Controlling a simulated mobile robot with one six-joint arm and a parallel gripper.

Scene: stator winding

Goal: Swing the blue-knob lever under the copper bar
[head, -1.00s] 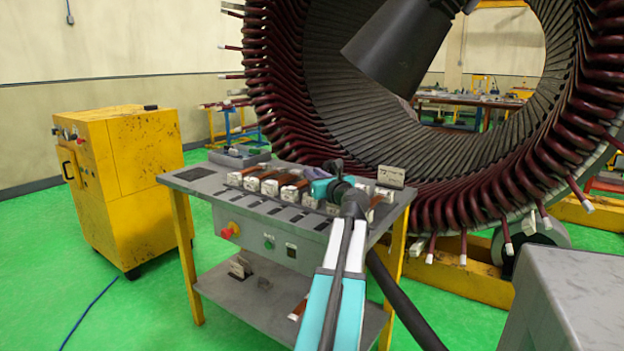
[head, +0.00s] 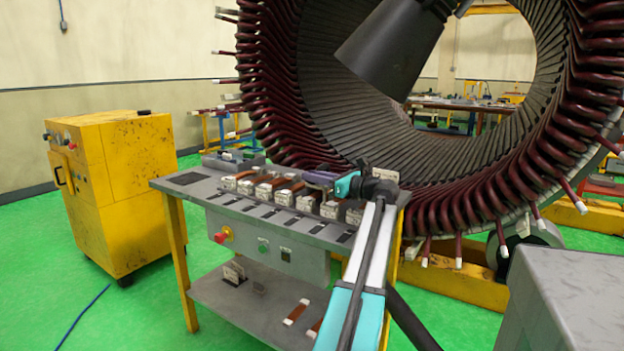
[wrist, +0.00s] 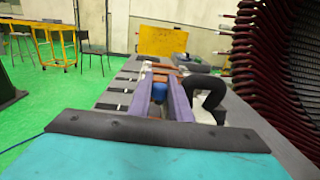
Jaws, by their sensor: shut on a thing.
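The blue knob (wrist: 157,84) of the lever shows between the purple fingers of my gripper (wrist: 160,80) in the wrist view, and my gripper is shut on it. The lever's arm is mostly hidden by the fingers. A copper bar (wrist: 165,69) lies crosswise just beyond the fingertips; I cannot tell whether the lever is beneath it. In the head view my gripper (head: 318,179) reaches left over the back right of the grey workbench (head: 197,184), and the knob is hidden there.
Several white blocks with copper bars (head: 262,190) stand in a row on the bench. The large stator (head: 330,120) with dark red coils rises close behind it. A yellow cabinet (head: 125,190) stands to the left, with green floor between.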

